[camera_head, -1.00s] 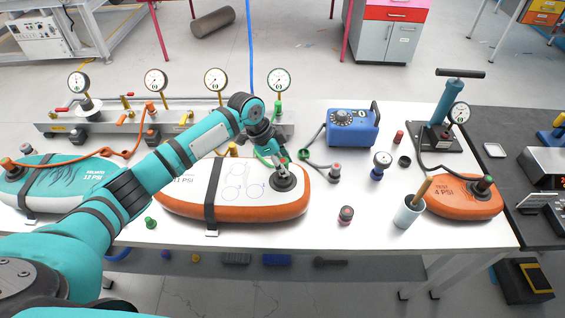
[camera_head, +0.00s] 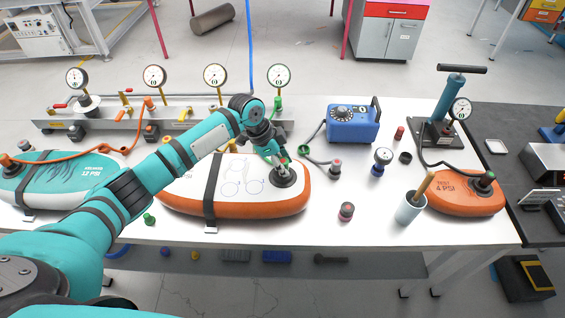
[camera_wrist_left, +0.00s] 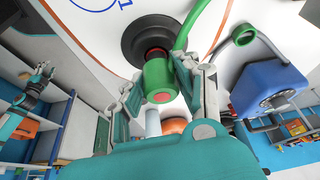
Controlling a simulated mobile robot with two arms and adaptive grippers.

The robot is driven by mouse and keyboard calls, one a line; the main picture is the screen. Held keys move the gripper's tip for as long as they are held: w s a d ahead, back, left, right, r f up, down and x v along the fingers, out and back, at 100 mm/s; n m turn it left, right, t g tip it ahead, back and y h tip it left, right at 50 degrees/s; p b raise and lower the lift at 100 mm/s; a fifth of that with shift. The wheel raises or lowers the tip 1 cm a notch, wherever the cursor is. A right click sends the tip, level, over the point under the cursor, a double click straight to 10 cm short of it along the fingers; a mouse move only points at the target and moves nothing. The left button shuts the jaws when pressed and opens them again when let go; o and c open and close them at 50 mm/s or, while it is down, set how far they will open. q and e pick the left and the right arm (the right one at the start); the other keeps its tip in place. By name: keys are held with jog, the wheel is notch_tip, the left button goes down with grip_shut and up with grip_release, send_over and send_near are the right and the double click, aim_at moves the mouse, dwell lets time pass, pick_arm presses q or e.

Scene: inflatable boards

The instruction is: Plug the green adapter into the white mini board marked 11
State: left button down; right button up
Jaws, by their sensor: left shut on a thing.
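The white mini board (camera_head: 235,198) with an orange side lies on the white table, held by a dark strap. My arm covers part of its print, so I cannot read the 11. Its round black valve (camera_head: 285,178) is at the right end. My left gripper (camera_head: 278,160) is over the valve, its fingers (camera_wrist_left: 155,90) shut on the green adapter (camera_wrist_left: 160,76). In the left wrist view the adapter is at the black valve (camera_wrist_left: 152,38); I cannot tell how deeply it is seated. A teal arm end, apparently my right gripper (camera_wrist_left: 42,72), shows small at the left.
A teal board (camera_head: 60,182) is at the left, an orange board (camera_head: 465,197) at the right. A blue pump box (camera_head: 352,122) stands behind. A hand pump (camera_head: 450,100), a cup (camera_head: 409,208) and small fittings stand to the right. A gauge rail (camera_head: 110,115) runs behind the arm.

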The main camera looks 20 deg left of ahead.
pick_arm(q)
jog(key=shift+f, duration=0.4)
jog(key=c, duration=0.9)
grip_release()
jog(key=v, duration=1.2)
jog(key=shift+a, duration=0.1)
